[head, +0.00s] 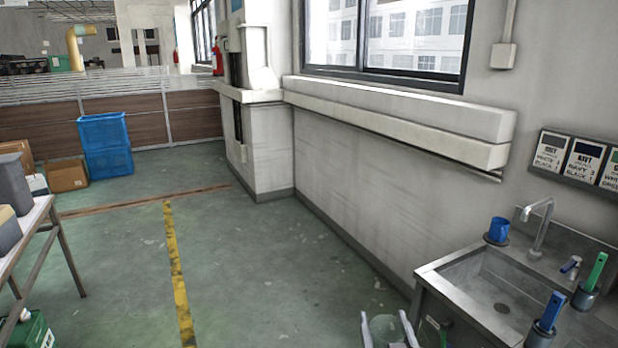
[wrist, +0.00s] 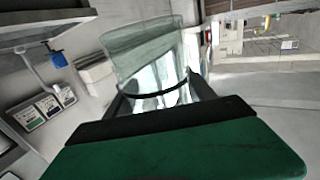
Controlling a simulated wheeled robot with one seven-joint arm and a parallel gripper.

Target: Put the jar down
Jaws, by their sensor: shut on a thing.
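The jar is clear, slightly green glass. It shows at the bottom edge of the head view (head: 385,327), and larger at the upper middle of the wrist view (wrist: 145,48). My gripper (head: 387,330) is shut on the jar, with one finger on each side of it. In the wrist view the fingers (wrist: 157,95) reach up on both sides of the glass. The jar is held in the air left of the sink unit, and no surface shows touching it. Its lower part is cut off in the head view.
A table (head: 40,215) stands at the left edge. Blue crates (head: 106,145) stand farther back. Open green floor (head: 240,270) lies between.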

